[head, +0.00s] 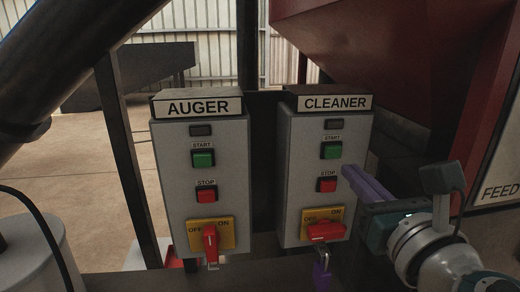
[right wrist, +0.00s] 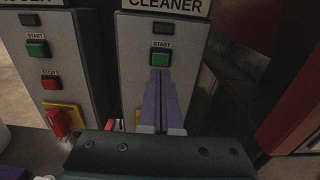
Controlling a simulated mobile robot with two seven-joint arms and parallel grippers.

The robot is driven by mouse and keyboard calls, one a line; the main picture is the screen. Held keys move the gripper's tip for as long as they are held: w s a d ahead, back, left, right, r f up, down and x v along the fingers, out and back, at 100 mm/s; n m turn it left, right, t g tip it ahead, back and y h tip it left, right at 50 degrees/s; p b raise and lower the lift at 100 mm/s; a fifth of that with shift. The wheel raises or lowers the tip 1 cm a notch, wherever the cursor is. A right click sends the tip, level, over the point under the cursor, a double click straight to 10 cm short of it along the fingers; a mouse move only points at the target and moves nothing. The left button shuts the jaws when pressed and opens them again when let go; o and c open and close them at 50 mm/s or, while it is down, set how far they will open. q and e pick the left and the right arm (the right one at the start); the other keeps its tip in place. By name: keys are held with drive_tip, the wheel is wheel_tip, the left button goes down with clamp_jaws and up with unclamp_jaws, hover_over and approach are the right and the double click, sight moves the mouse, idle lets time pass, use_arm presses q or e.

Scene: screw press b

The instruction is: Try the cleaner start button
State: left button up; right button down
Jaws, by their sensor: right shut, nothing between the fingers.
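The grey CLEANER control box (head: 355,130) has a green start button (head: 331,150), a red stop button (head: 327,185) and a dark lamp window (head: 333,124) at the top. My right gripper (head: 346,171) is shut and empty, its purple fingers pointing at the box. In the head view its tips are right of and slightly below the start button. In the right wrist view the shut fingers (right wrist: 160,74) end just below the start button (right wrist: 160,58) and hide the stop button. I cannot tell whether they touch the box.
The cleaner's red rotary switch (head: 326,231) lies nearly level on its yellow plate; a purple padlock (head: 322,277) hangs below. The similar AUGER box (head: 173,160) stands to the left, its red handle (head: 210,242) upright. A red hopper (head: 390,60) overhangs on the right.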

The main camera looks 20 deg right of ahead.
sight(334, 154)
drive_tip(key=x, duration=0.5)
drive_tip(key=shift+w, duration=0.1)
